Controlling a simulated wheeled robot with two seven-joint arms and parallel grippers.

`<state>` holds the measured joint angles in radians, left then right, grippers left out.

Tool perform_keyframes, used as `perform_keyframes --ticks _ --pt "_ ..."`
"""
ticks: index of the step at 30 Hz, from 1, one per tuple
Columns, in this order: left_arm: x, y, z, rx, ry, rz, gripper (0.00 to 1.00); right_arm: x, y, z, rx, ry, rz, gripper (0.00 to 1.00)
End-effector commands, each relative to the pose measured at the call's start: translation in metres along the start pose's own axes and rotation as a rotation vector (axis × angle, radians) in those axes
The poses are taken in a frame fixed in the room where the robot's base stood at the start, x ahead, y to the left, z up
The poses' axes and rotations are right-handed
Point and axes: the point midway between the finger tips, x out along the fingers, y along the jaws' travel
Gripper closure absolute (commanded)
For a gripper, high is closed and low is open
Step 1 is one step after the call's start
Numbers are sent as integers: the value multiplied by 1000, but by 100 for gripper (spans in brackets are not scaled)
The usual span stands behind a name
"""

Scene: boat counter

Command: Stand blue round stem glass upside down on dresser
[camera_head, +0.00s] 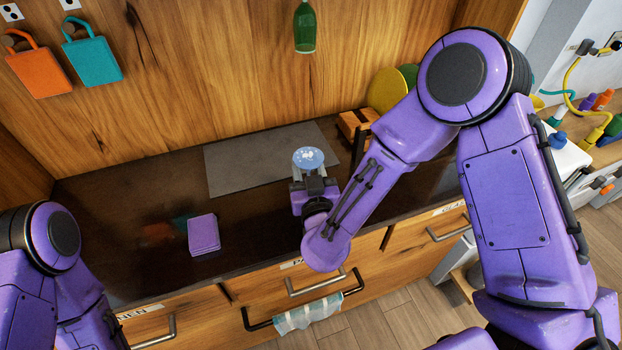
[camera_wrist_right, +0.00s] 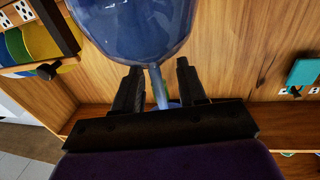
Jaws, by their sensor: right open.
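The blue round stem glass (camera_head: 308,157) is at the middle of the dark dresser top (camera_head: 130,205); the head view shows its pale round foot uppermost. In the right wrist view, which looks inverted, the large bowl (camera_wrist_right: 135,25) is at the top and the stem runs between my fingers. The glass appears upside down. My right gripper (camera_head: 312,187) is open, its fingers (camera_wrist_right: 158,85) on either side of the stem; contact is unclear. The bowl's rim is outside the wrist view and hidden in the head view. My left gripper is out of view.
A grey mat (camera_head: 232,170) lies behind the glass. A green bottle (camera_head: 305,30) shows above. The left part of the top is mostly clear.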

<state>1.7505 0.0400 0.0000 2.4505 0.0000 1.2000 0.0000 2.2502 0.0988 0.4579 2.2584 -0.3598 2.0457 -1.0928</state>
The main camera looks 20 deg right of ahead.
Motion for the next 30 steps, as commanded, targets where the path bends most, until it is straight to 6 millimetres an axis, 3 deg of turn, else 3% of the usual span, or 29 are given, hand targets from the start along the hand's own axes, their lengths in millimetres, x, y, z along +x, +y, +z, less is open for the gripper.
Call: perform_keyframes --ticks 7,10,12,18,30 --pt "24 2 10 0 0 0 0 -62 -1 6 -7 1 -9 59" --pt "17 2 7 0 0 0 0 -90 -1 1 -8 -1 -10 59" --pt "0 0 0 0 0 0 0 -100 -1 -6 -10 -4 -6 59" --pt "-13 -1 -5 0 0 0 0 -116 0 -2 -4 -3 -3 59" --pt "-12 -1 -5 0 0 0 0 -118 0 1 -1 -1 -2 59"
